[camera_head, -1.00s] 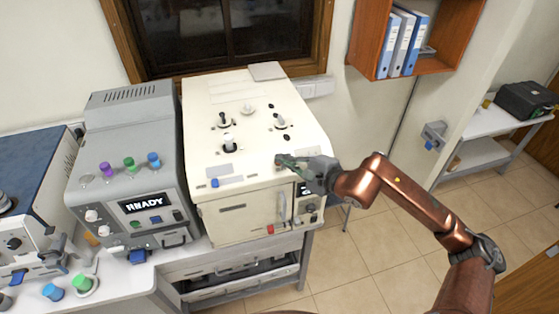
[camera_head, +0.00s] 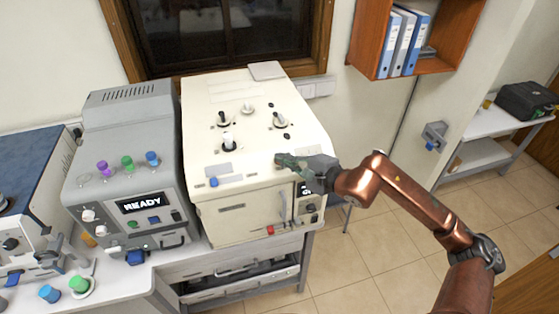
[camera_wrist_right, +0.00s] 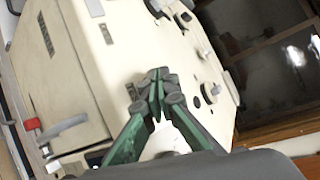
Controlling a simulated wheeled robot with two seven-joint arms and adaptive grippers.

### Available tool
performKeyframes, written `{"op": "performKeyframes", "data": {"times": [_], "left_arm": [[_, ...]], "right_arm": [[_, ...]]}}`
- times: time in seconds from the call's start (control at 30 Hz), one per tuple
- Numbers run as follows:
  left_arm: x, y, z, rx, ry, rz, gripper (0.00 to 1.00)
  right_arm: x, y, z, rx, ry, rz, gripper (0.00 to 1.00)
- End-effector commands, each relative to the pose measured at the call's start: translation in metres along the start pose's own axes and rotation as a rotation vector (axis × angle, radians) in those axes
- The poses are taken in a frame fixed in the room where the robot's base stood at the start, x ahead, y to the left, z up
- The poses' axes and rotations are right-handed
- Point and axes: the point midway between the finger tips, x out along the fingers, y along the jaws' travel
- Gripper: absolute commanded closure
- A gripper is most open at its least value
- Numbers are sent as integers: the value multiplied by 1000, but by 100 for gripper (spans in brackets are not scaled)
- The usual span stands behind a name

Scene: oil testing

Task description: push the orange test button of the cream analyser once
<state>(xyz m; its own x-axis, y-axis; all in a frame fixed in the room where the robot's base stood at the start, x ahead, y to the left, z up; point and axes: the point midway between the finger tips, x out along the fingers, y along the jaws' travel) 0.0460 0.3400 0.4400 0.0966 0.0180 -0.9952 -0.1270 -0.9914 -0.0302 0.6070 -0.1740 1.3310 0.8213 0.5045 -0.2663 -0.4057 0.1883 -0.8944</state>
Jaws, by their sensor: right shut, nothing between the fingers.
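The cream analyser (camera_head: 235,205) stands in the middle of the head view, with black knobs and levers on its sloping top. My right gripper (camera_head: 281,160) comes in from the right, with its fingertips over the front right part of that top. In the wrist view the green and grey fingers (camera_wrist_right: 157,86) are shut together with nothing between them, over the cream surface (camera_wrist_right: 90,100). I cannot tell whether the tips touch it. I cannot make out the orange test button; the gripper may hide it. My left gripper is not in view.
A grey analyser (camera_head: 125,200) reading READY stands close on the left. The cream analyser also has a blue button (camera_head: 214,182) and a red part (camera_head: 270,230) low on its front. A window (camera_head: 225,35) is behind. Open floor (camera_head: 345,270) lies to the right.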

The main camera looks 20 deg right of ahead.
Motion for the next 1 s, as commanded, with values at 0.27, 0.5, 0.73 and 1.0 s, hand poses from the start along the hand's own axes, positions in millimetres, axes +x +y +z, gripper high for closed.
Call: {"op": "performKeyframes", "data": {"times": [0.27, 0.5, 0.73, 1.0], "left_arm": [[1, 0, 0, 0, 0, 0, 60], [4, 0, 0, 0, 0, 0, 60], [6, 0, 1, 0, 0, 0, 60], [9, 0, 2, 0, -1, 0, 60]], "right_arm": [[0, 0, 0, 0, 0, 0, 100], [2, 2, -1, 0, 0, 0, 100], [3, 3, -2, 0, 0, 1, 100], [4, 4, -3, 0, 0, 1, 100]]}}
